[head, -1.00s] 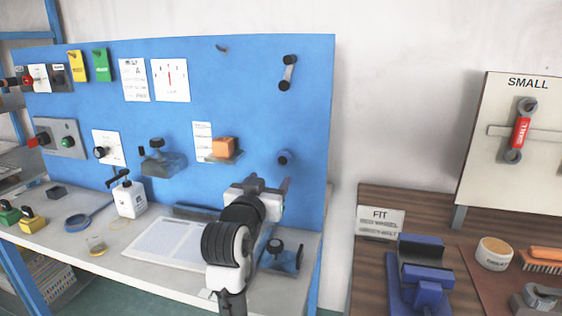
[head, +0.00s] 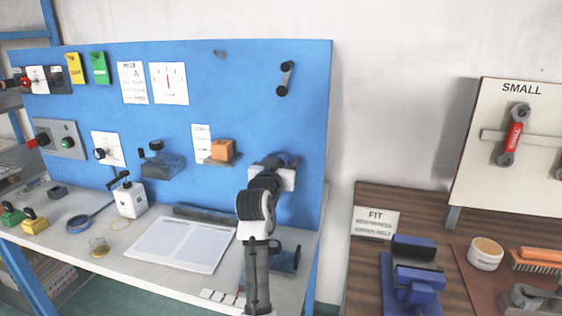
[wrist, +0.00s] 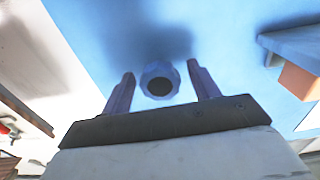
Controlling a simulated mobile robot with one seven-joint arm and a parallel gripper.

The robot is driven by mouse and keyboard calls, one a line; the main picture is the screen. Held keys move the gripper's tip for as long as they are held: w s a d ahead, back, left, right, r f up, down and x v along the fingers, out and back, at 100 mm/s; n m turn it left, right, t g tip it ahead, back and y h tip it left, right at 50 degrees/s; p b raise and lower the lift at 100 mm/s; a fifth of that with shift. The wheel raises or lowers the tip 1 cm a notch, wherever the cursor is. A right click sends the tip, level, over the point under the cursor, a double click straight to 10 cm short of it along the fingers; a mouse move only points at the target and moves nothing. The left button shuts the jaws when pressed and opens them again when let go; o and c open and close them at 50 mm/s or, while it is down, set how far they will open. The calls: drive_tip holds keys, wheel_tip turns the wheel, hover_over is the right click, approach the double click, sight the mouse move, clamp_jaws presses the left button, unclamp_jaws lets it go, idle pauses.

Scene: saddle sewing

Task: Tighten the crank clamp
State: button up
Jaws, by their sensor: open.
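A crank-like fitting (head: 286,78) with black ends and a pale link between them is on the upper right of the blue panel, clear of my gripper. I cannot tell surely whether it is the crank clamp. My gripper (wrist: 160,74) is open with its fingers pointing at the panel, lower down. A round bluish knob (wrist: 158,80) with a dark centre lies between the two fingers in the wrist view, with gaps on both sides. In the head view my gripper (head: 279,161) hides this knob.
The blue panel (head: 215,120) also carries an orange block (head: 222,149) on a small shelf and a dark clamp-like fitting (head: 160,163), both left of my gripper. A pale tray (head: 180,245) and a dark vise-like tool (head: 286,258) are on the bench below. A wooden table (head: 365,270) stands right.

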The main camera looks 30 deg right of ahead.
drive_tip(key=c, duration=1)
drive_tip(key=shift+m+b, duration=0.35)
drive_tip(key=shift+m, duration=0.05)
drive_tip(key=m+b, duration=0.2)
drive_tip(key=m, duration=0.2)
drive_tip(key=shift+f, duration=0.15)
drive_tip(key=m+b, duration=0.3)
drive_tip(key=m, duration=0.2)
drive_tip(key=m+b, duration=0.2)
drive_tip(key=m, duration=0.3)
drive_tip(key=shift+m, duration=0.4)
drive_tip(key=m+b, duration=0.1)
drive_tip(key=m, duration=0.3)
drive_tip(key=shift+m, duration=0.3)
